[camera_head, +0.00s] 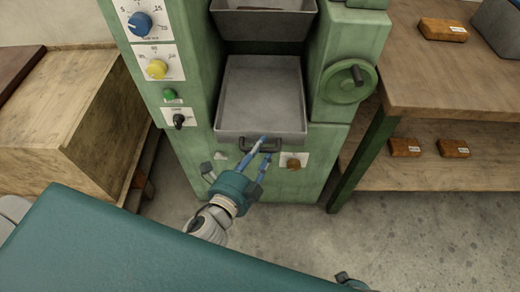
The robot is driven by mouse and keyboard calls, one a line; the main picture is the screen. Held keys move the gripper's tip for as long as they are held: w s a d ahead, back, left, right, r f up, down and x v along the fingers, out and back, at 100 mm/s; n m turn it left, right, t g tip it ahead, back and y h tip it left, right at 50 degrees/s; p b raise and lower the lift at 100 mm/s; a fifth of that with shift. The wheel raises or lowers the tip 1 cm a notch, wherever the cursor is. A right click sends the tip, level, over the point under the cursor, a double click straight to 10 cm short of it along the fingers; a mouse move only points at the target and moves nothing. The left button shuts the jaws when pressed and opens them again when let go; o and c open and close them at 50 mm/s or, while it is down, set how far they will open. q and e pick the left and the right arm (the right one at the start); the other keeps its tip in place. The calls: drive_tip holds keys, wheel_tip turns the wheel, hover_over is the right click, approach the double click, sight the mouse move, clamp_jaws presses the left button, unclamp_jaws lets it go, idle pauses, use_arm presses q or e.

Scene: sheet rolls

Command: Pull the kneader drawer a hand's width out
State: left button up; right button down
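The kneader drawer is a grey metal tray (262,95), open at the top, in the lower middle of the green machine (195,135). Its bare floor shows. A dark bar handle (273,146) is on its front. My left gripper (266,147), with a teal body and blue fingers, reaches up to the handle from below. Its fingertips show apart, one overlapping the handle and one just below it. I cannot tell whether they press on the handle.
A dial panel (140,22) is on the machine's left; a green handwheel (347,82) is right of the drawer. A second grey tray (262,22) is above. A wooden bench (455,85) stands right, a wooden box (70,125) left. Bare floor (420,240) shows lower right.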

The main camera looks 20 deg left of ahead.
use_arm(q)
drive_tip(key=v, duration=1.2)
use_arm(e)
drive_tip(key=shift+s+f, duration=0.1)
drive_tip(key=shift+s, duration=0.2)
